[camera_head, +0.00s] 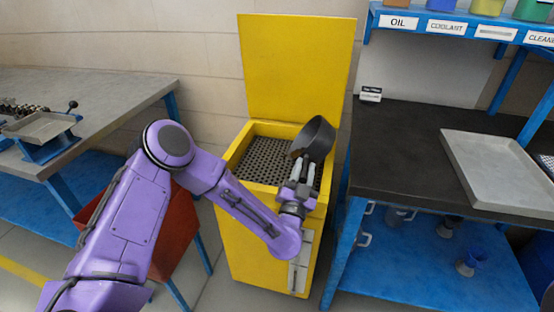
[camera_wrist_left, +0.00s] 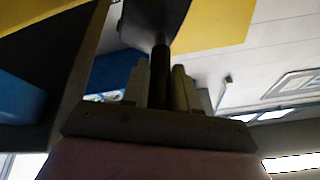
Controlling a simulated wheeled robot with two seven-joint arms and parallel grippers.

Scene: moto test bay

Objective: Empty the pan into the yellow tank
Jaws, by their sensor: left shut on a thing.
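The yellow tank (camera_head: 228,235) stands in the middle of the head view with its lid (camera_head: 297,70) raised upright at the back. A dark perforated grate (camera_head: 262,160) covers its opening. My left gripper (camera_head: 304,168) is above the tank's right side, shut on the handle of the dark pan (camera_head: 313,138). The pan is held above the grate and tilted steeply on its side. In the left wrist view, the pan's handle (camera_wrist_left: 160,75) stands between the two fingers (camera_wrist_left: 160,88). I cannot see whether anything is in the pan. My right gripper is not in view.
A dark workbench (camera_head: 400,150) with a grey tray (camera_head: 500,170) stands close on the right, under a blue shelf of containers (camera_head: 445,14). A grey bench (camera_head: 110,95) is on the left. A red bin (camera_head: 175,235) stands left of the tank, partly behind my arm.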

